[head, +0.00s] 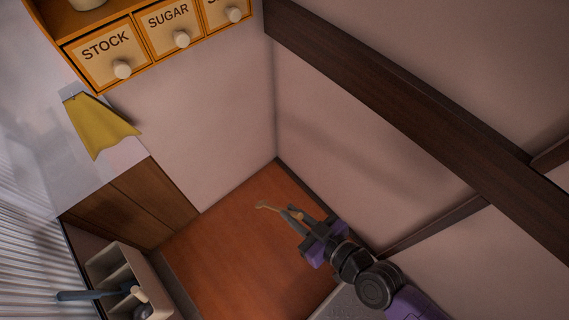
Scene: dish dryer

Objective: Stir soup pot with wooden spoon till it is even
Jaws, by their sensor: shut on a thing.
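My gripper (291,211) is right of the bottom centre in the head view, above the reddish-brown floor. It is shut on a thin tan utensil that looks like the wooden spoon (267,207). The utensil's thin end points left, past the dark fingertips. Its exact shape is too small to tell. No soup pot shows in this view.
A shelf with drawers labelled STOCK (106,53) and SUGAR (169,27) hangs at the upper left. Below it hangs a yellow cloth (100,128). A beige rack (121,262) holding utensils stands at the lower left. A dark wooden beam (400,105) crosses the right wall.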

